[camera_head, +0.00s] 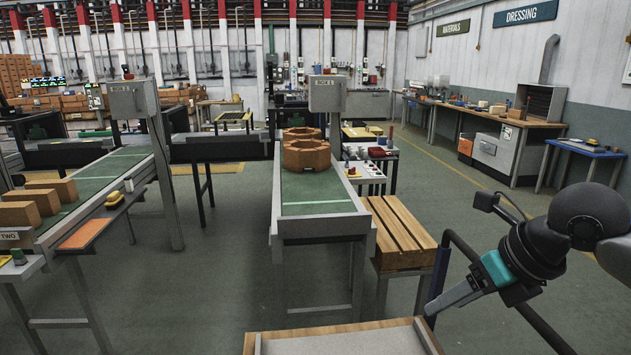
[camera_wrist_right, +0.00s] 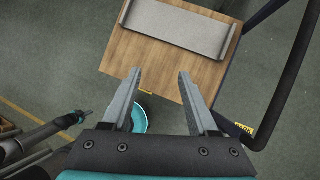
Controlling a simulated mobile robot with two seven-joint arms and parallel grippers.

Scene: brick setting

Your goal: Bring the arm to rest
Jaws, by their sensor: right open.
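My right arm comes in from the right in the head view. Its gripper (camera_head: 454,297) hangs in the air over the right end of a wooden-topped stand, clear of the wooden blocks. In the right wrist view the right gripper (camera_wrist_right: 158,88) has its two fingers well apart, with nothing between them. Below the fingers are a wooden board (camera_wrist_right: 150,62) and the floor. My left gripper does not show in the head view.
A wooden-topped stand with a grey tray (camera_head: 340,343) is at the front. Behind it are stacked wooden beams (camera_head: 402,235) and a green conveyor (camera_head: 315,195) with brown octagonal bricks (camera_head: 306,155). Another conveyor on the left carries bricks (camera_head: 42,200). A dark rail (camera_head: 500,285) runs close by my right gripper.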

